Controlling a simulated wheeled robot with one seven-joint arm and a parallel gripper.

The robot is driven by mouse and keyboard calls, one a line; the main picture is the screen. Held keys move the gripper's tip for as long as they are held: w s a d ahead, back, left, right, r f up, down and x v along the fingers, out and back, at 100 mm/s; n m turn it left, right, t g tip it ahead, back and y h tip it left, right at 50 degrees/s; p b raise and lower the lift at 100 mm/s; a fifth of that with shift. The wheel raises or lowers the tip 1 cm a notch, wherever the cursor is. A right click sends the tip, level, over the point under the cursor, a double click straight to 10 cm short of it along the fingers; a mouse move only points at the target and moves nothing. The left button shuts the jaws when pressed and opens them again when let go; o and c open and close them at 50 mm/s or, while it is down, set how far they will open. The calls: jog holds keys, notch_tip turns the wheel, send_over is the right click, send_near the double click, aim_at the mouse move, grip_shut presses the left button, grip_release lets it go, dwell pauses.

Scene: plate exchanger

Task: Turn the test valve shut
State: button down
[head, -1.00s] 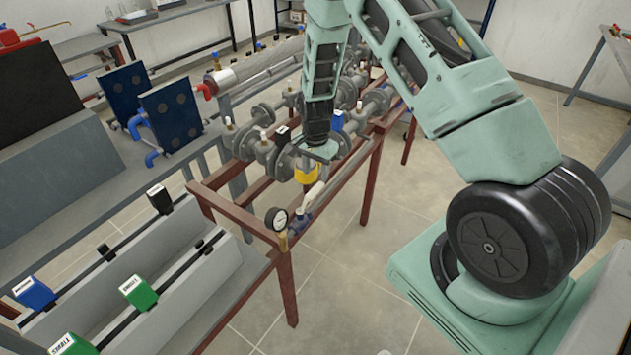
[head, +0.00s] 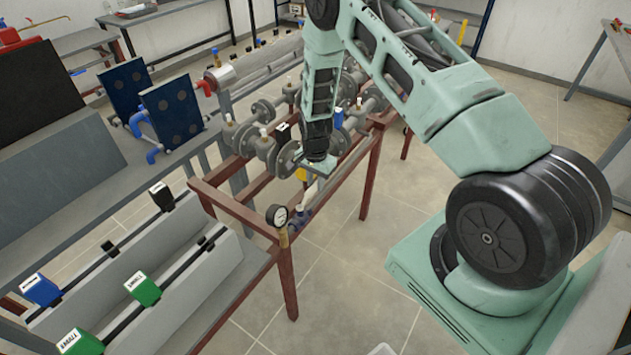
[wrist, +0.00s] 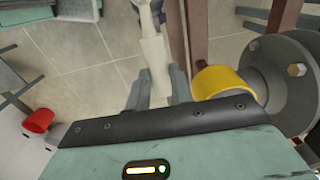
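The test valve appears to be the small blue valve (head: 298,213) with a pale lever (head: 310,190), at the near end of the pipe run beside a round pressure gauge (head: 277,215). In the wrist view the pale lever (wrist: 153,62) points toward my gripper, and its near end shows in the gap between the fingers. My gripper (wrist: 156,82) has its two fingers apart and seems not to press on the lever. In the head view my gripper (head: 314,175) hangs by the lever, its fingertips hard to make out.
A yellow collar (wrist: 224,84) and a grey bolted flange (wrist: 288,72) sit close to my right finger in the wrist view. A red-brown frame (head: 286,285) carries the pipes. Tiled floor (head: 345,290) is clear in front of it.

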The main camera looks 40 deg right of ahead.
jog(key=shift+w, duration=0.1)
jog(key=shift+w+a+f+n+b, duration=0.1)
jog(key=shift+w+a+n+b, duration=0.25)
jog(key=shift+n+b, duration=0.5)
jog(key=w+a+n+b, duration=0.4)
jog(key=a+n+b, duration=0.4)
jog(key=n, duration=0.8)
jog(key=shift+a, duration=1.05)
jog(key=shift+n, duration=0.25)
jog(key=c, duration=1.2)
grip_release()
jog(key=shift+r, duration=0.25)
